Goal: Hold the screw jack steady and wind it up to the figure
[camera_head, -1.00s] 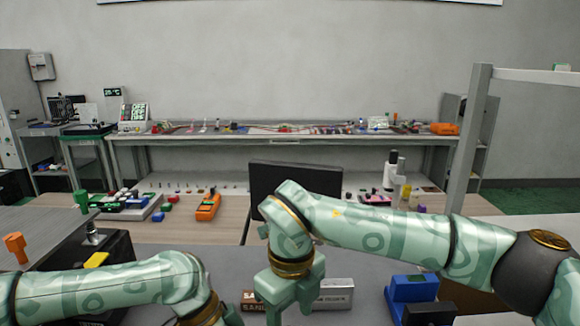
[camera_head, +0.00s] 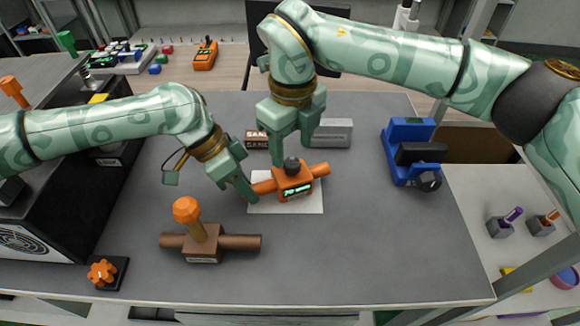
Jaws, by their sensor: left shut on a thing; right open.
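The screw jack, as I take it, is an orange body (camera_head: 297,189) with a green lit display, stub arms on both sides and a dark round knob (camera_head: 292,165) on top. It sits on a white sheet (camera_head: 290,207) on the grey bench. The display's small figure seems to begin with 70, but I cannot read it surely. My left gripper (camera_head: 250,191) is shut on the jack's left stub arm. My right gripper (camera_head: 291,152) is open, pointing down at the knob with its fingers around or just above it; I cannot tell whether they touch.
A brown fixture with an orange-knobbed lever (camera_head: 203,243) stands front left, near an orange star knob (camera_head: 102,272). A blue device (camera_head: 410,150) stands at right. A grey block (camera_head: 331,133) and a brown labelled block (camera_head: 257,139) lie behind the jack. The bench's front right is clear.

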